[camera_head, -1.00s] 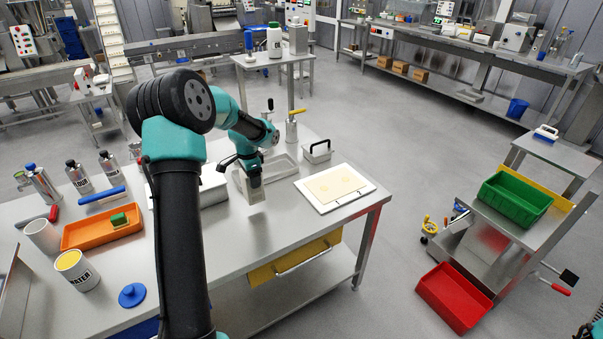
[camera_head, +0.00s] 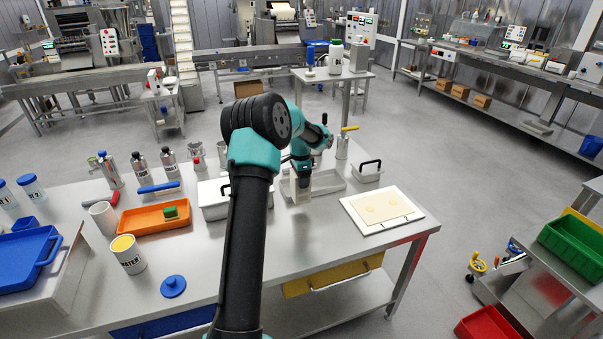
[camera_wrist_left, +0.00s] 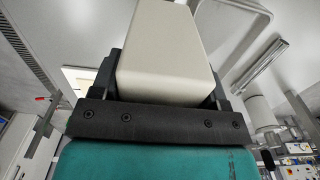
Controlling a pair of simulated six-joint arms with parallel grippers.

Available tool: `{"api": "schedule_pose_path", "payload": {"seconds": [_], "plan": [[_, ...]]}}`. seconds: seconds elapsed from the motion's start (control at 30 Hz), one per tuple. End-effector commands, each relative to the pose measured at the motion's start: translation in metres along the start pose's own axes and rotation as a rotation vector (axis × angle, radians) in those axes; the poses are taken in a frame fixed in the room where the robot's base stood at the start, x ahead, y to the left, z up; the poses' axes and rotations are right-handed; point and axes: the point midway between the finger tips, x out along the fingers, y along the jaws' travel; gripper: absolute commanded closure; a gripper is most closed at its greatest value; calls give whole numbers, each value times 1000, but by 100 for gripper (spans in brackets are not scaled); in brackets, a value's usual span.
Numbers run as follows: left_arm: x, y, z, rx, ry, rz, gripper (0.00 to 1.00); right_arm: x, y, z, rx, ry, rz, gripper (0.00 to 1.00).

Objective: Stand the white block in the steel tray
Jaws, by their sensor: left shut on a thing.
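The white block (camera_wrist_left: 165,50) is a pale block with rounded edges, held between the dark fingers of my left gripper (camera_wrist_left: 165,88). In the head view my left gripper (camera_head: 302,168) points down and the block (camera_head: 300,190) shows below it, looking upright. The steel tray (camera_head: 325,190) is a shallow grey tray on the steel table. The block overlaps the tray's left part in the picture; I cannot tell whether it touches the tray floor. My left arm hides part of the area to the left. My right gripper is not in view.
A white board with a pasta sheet (camera_head: 354,210) lies right of the tray. A lidded container (camera_head: 368,172) stands behind that board. A white lidded box (camera_head: 213,207) is left of the tray, partly behind my arm. An orange tray (camera_head: 150,222) lies further left. The table front is mostly clear.

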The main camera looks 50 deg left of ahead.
Motion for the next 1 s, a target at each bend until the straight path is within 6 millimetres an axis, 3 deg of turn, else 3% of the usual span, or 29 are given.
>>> {"api": "schedule_pose_path", "payload": {"seconds": [0.4, 1.0], "plan": [[6, -55, -18, -2, 1, -1, 65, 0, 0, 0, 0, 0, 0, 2], [11, -108, -35, -2, 1, -1, 65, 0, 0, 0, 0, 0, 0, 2]]}}
